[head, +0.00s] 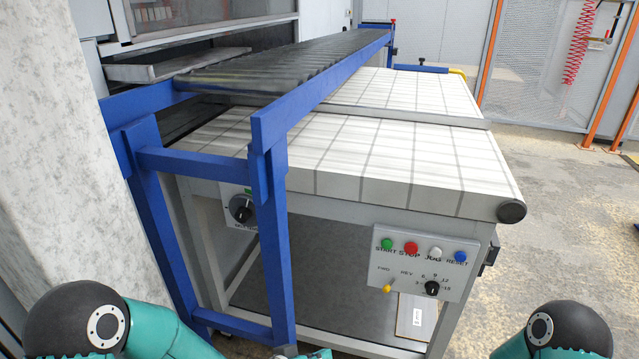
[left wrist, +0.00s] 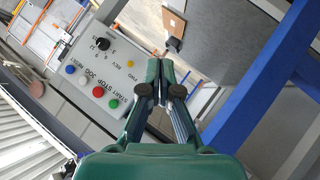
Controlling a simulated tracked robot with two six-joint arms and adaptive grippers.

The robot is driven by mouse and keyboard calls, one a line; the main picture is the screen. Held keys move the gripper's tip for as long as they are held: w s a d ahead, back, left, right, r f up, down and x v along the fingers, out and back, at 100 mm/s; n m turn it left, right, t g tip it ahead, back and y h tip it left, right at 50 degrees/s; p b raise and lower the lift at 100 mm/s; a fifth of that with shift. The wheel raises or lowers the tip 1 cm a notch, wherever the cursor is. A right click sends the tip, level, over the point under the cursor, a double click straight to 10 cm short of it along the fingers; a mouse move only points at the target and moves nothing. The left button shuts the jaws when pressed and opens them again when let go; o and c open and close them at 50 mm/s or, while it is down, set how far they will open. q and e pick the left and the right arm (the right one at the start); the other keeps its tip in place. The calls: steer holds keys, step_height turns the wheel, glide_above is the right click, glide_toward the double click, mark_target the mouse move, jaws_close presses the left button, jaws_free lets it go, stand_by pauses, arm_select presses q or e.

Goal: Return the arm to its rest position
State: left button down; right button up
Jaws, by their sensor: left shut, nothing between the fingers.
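My left gripper (left wrist: 163,62) is shut and empty in the left wrist view. Its two fingers come together at the tips. In the head view only a small part of the left gripper (head: 290,352) shows at the bottom edge, low in front of the blue frame. The green and black links of my left arm (head: 165,330) lie at the bottom left. The green and black links of my right arm (head: 560,335) lie at the bottom right. My right gripper is out of the picture.
A white belt conveyor (head: 400,165) stands ahead, with a blue-framed roller conveyor (head: 270,80) beside it. A control panel (head: 425,262) with coloured buttons is on its front, also in the left wrist view (left wrist: 98,80). A blue leg (head: 272,250) stands near my left gripper. Open floor (head: 560,200) lies right.

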arm_select(q)
steer(key=s+a+f+n+g+y, duration=0.2)
steer(key=s+a+f+n, duration=0.15)
steer(key=a+f, duration=0.45)
steer(key=s+a+f+g+y, duration=0.1)
steer(key=s+a+f+g, duration=0.2)
steer(key=s, duration=0.5)
steer(key=s+a+f+g+y, duration=0.2)
steer(key=s+f, duration=0.4)
steer(key=s, duration=0.3)
step_height(320, 180, up, 21)
steer(key=p, duration=2)
steer(key=shift+w+d, duration=0.25)
steer(key=shift+w, duration=0.1)
arm_select(e)
step_height(320, 180, up, 20)
steer(key=shift+r, duration=0.2)
arm_select(q)
steer(key=shift+f, duration=0.15)
arm_select(e)
steer(key=shift+o, duration=0.2)
steer(key=shift+d, duration=0.1)
